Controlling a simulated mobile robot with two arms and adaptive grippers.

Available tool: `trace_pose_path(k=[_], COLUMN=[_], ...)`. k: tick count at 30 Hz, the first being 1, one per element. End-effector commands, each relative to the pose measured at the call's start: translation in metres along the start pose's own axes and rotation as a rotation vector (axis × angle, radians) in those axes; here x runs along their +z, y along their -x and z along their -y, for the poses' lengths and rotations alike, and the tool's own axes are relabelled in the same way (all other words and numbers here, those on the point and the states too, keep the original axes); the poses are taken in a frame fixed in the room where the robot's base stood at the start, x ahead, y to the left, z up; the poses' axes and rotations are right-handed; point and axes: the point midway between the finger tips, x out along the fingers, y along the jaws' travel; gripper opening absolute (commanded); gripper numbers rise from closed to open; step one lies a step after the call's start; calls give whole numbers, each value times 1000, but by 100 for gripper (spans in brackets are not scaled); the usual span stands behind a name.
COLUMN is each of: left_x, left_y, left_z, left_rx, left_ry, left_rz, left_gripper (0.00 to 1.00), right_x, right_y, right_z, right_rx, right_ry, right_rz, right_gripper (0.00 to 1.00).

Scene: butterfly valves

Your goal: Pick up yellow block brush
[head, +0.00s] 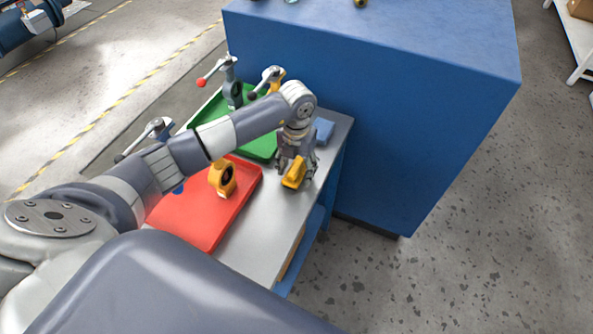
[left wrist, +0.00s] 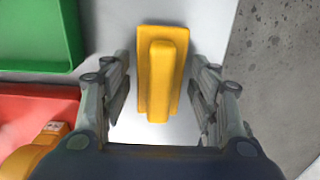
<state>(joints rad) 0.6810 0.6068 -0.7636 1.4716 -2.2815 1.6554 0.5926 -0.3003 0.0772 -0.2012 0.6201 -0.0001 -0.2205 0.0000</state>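The yellow block brush (head: 294,174) is on the grey tabletop (head: 262,213), to the right of the red tray. In the left wrist view the brush (left wrist: 161,75) lies between my gripper's fingers, with its raised handle along the middle. My left gripper (head: 297,172) is above and around the brush, pointing down. In the left wrist view the fingers of the left gripper (left wrist: 160,105) are apart, with a clear gap on both sides of the brush. My right gripper is not seen.
A red tray (head: 190,218) holds a yellow valve part (head: 222,177). A green tray (head: 262,147) lies behind it, with valves (head: 232,85) near it. A blue item (head: 324,130) lies at the table's back right. A large blue cabinet (head: 390,120) stands close behind the table.

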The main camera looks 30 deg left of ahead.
Motion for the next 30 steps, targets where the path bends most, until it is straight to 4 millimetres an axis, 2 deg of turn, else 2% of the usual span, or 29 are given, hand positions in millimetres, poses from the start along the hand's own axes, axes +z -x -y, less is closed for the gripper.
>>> trace_pose_path(k=[1,4,13,16,30], left_x=[0,0,0,1,1], left_y=[0,0,1,7,90], left_z=[0,0,0,0,0], left_rx=[0,0,0,-1,0], left_ry=[0,0,1,1,0], left_rz=[0,0,1,3,4], left_gripper=[36,14,13,13,13], right_x=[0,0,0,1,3], right_y=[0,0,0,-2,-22], right_z=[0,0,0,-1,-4], right_rx=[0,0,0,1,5], right_ry=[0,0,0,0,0], right_rz=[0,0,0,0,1], right_gripper=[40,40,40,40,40])
